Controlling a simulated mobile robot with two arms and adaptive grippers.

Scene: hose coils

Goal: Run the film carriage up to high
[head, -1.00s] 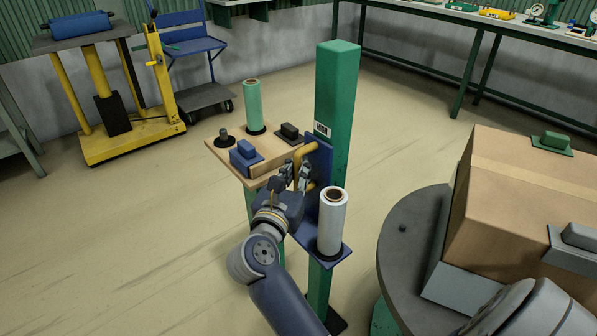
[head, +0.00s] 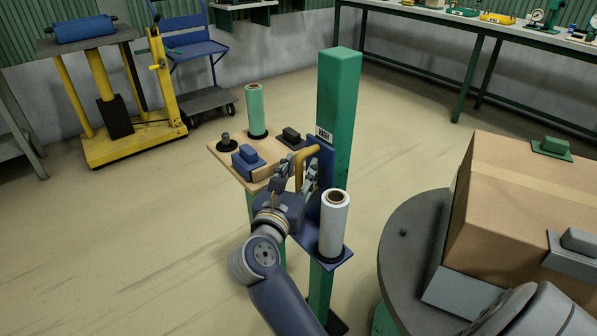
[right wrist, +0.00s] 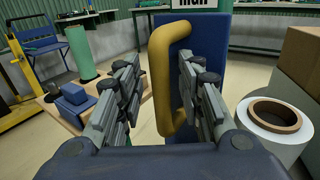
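A yellow handle (head: 299,165) sticks out of the carriage; in the right wrist view the handle (right wrist: 161,75) stands between my fingers. My right gripper (head: 296,176) is open at the handle, with visible gaps on both sides, and its fingertips (right wrist: 163,82) are either side of it. My left gripper is not in view.
A wooden side table (head: 228,164) left of the mast holds a green roll (head: 256,108) and small blocks. A large carton (head: 520,205) sits on a round grey turntable (head: 402,262) at the right. A yellow lifter (head: 130,140) stands back left. Open floor lies between.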

